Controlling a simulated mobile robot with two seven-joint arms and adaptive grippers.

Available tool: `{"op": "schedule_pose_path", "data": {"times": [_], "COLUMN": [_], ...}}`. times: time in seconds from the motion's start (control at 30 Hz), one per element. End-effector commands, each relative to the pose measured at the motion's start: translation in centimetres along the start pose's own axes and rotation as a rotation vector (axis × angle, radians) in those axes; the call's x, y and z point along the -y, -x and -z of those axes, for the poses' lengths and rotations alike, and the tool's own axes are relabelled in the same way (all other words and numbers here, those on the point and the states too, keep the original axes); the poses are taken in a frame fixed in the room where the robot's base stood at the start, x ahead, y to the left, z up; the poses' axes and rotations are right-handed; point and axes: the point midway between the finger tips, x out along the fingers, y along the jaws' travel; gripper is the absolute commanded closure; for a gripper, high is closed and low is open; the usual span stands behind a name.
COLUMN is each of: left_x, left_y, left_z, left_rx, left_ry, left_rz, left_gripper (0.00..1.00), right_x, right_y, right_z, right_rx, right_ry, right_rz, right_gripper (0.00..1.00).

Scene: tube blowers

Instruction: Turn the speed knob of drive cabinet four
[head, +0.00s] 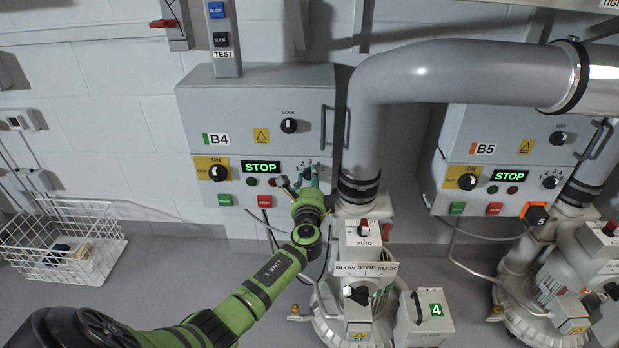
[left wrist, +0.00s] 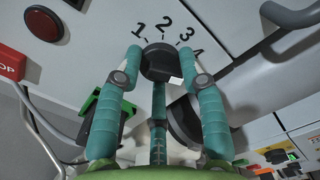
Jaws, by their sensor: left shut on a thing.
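The grey drive cabinet B4 (head: 255,105) hangs on the wall, with a green STOP display (head: 261,167). Its dark round speed knob (left wrist: 158,62) sits under the printed numbers 1 to 4 in the left wrist view. My left gripper (head: 305,180) reaches up to the lower right of the cabinet face. In the left wrist view its teal fingers (left wrist: 162,75) are closed around the knob, one on each side and one from below. A white mark shows at the knob's lower right edge. In the head view the fingers partly cover the knob. My right gripper is out of view.
Left of the knob are a black ON switch (head: 218,173), a green button (head: 225,199) and a red stop button (head: 264,201). A fat grey pipe (head: 362,130) runs close on the right. Blower 4 (head: 362,290) stands below. Cabinet B5 (head: 510,130) is further right.

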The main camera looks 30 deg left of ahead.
Motion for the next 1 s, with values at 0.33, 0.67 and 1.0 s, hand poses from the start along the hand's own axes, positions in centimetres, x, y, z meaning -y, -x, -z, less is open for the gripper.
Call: {"op": "schedule_pose_path", "data": {"times": [0.33, 0.67, 1.0], "left_x": [0.61, 0.53, 0.25], "left_y": [0.01, 0.04, 0.04], "left_z": [0.49, 0.54, 0.33], "left_rx": [-0.012, -0.013, -0.008], "left_ry": [-0.071, -0.076, -0.077], "left_rz": [0.012, 0.012, 0.006], "left_gripper": [0.93, 0.93, 0.37], "right_x": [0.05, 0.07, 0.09], "right_y": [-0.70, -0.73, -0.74], "right_z": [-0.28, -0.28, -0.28], "right_rx": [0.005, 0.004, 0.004], "right_ry": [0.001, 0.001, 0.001], "right_rz": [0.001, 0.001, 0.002], "right_gripper": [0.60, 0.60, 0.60]}}
